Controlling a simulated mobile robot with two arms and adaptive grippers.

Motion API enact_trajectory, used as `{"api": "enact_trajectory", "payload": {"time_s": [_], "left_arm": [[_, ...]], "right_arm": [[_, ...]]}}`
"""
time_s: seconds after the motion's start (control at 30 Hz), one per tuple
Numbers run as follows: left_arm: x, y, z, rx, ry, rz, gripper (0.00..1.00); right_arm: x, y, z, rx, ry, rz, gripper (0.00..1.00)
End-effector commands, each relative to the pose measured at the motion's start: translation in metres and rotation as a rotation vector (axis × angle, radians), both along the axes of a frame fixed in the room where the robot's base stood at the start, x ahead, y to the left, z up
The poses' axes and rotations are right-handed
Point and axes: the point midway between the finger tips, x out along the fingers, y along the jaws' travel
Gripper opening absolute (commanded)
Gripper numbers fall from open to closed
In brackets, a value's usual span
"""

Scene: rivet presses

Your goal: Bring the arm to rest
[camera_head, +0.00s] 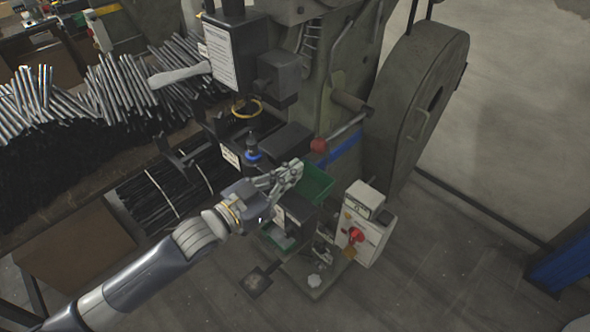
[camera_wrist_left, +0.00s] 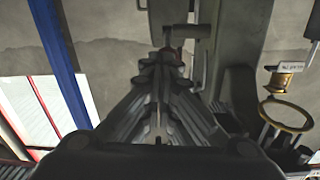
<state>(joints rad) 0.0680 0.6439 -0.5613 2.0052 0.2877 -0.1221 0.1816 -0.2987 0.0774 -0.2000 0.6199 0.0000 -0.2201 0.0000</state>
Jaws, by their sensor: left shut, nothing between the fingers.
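My left arm (camera_head: 150,282) comes in from the lower left of the head view. Its gripper (camera_head: 293,168) is shut and empty, in front of the rivet press (camera_head: 330,95) and by the edge of a green bin (camera_head: 316,184). In the left wrist view the gripper's fingers (camera_wrist_left: 168,58) are together with nothing between them. The press's lever with a red knob (camera_head: 319,146) is just beyond the gripper in the head view. My right gripper is in neither view.
A control box with a red switch (camera_head: 357,234) stands right of the gripper. A bench with piles of metal rods (camera_head: 118,82) is at the left. The press's large wheel (camera_head: 415,100) is behind. The floor (camera_head: 430,270) at the lower right is clear.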

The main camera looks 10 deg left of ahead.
Motion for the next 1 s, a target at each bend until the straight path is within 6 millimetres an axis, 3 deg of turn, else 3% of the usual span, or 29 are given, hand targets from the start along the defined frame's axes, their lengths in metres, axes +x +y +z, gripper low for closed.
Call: {"api": "enact_trajectory", "payload": {"time_s": [0.4, 0.57, 0.77, 1.0], "left_arm": [[0.0, 0.0, -0.001, 0.001, 0.003, 0.002, 0.0], [-0.009, -0.002, -0.017, 0.03, 0.076, 0.041, 0.0], [-0.042, 0.013, -0.066, 0.136, 0.308, 0.168, 0.0], [-0.114, 0.059, -0.125, 0.281, 0.658, 0.338, 0.0]], "right_arm": [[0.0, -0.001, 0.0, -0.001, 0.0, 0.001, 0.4], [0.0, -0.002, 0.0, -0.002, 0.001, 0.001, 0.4], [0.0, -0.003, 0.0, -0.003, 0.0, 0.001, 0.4], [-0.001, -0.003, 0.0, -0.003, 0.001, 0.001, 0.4]]}}
